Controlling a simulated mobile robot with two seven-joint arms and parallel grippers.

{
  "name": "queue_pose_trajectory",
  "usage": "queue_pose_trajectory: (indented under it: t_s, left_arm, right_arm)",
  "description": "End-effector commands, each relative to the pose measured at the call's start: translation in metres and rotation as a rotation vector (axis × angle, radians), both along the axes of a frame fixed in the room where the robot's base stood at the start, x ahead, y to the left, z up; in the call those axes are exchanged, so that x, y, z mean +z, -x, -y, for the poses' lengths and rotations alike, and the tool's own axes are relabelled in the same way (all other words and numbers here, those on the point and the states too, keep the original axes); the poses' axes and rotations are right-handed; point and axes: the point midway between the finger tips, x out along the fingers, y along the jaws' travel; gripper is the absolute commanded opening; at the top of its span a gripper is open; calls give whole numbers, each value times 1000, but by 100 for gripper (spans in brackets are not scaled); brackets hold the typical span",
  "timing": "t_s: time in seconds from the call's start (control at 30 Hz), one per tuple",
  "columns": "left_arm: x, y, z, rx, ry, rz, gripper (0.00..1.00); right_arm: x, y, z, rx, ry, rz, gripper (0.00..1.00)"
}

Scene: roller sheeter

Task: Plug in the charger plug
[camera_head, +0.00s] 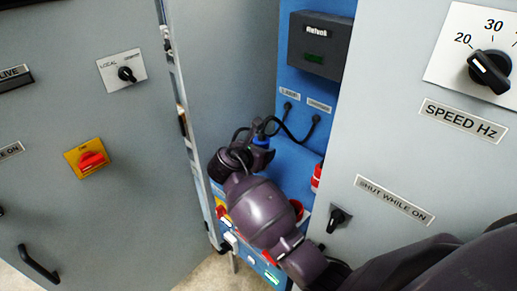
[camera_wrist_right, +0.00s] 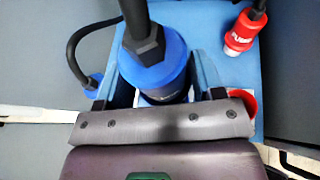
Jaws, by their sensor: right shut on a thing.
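A blue plug (camera_wrist_right: 158,72) with a black collar and thick black cable is between the fingers of my right gripper (camera_wrist_right: 160,92), which is shut on it. In the head view, my right gripper (camera_head: 262,156) reaches into the open cabinet bay from the lower right, and a small part of the blue plug (camera_head: 261,142) shows there. My wrist hides much of the area below it. A white and red part shows just behind the plug and fingers in the wrist view; whether the plug touches any socket cannot be told. My left gripper is not in view.
A red plug (camera_wrist_right: 240,32) hangs on a black cable right of the gripper. A smaller blue connector (camera_wrist_right: 93,82) is at left. A dark box (camera_head: 319,45) is on the blue panel above. Grey cabinet doors (camera_head: 225,90) and a control panel (camera_head: 400,130) flank the narrow bay.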

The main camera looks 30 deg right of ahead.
Motion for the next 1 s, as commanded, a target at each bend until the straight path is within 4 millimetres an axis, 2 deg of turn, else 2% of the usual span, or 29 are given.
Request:
queue_pose_trajectory:
  t_s: [0.17, 0.63, 0.8, 1.0]
  left_arm:
    - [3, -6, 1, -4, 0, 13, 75]
    - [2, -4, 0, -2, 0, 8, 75]
    - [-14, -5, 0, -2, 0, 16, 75]
    - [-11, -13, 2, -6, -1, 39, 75]
  right_arm:
    - [-7, 0, 0, 2, 2, -1, 31]
    - [-43, 0, 0, 2, 0, -2, 31]
    - [-58, 0, 0, 2, 0, 2, 31]
    - [-64, 0, 0, 2, 0, 0, 31]
